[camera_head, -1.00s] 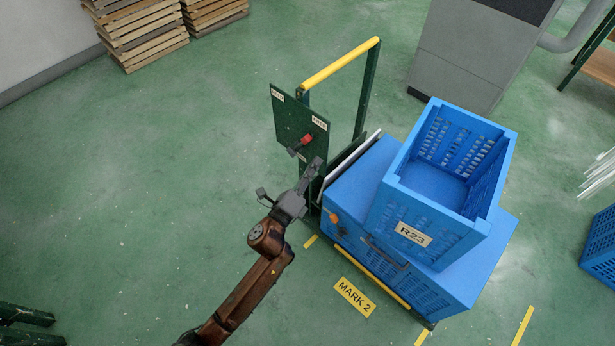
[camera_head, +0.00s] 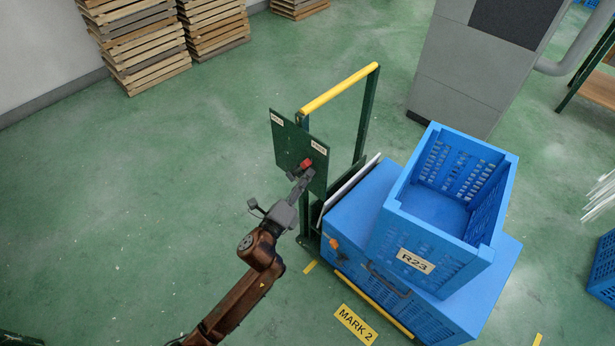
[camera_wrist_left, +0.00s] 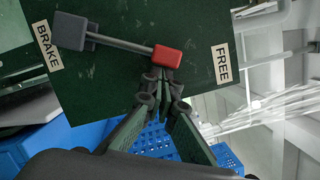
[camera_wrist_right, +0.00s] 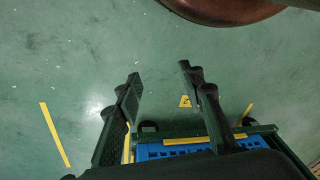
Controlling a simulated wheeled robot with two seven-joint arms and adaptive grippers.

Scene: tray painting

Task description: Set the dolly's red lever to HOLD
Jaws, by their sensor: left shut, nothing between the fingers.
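The dolly's lever has a red block (camera_head: 306,163) joined by a grey rod to a dark grey block (camera_wrist_left: 70,31). It is on an upright dark green plate (camera_head: 285,142). In the left wrist view the plate bears the labels BRAKE (camera_wrist_left: 47,46) and FREE (camera_wrist_left: 221,64); no HOLD label shows. The red block (camera_wrist_left: 167,55) is on the FREE side, the grey block beside BRAKE. My left gripper (camera_head: 308,176) is shut and empty, its tips (camera_wrist_left: 162,82) just below the red block; contact cannot be told. My right gripper (camera_wrist_right: 160,78) is open and empty above the floor.
The dolly carries a blue base crate (camera_head: 353,212) with an open blue crate marked R23 (camera_head: 470,252) on top. Its yellow handle bar (camera_head: 340,90) rises behind the plate. A grey cabinet (camera_head: 455,75) and wooden pallets (camera_head: 140,45) stand behind.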

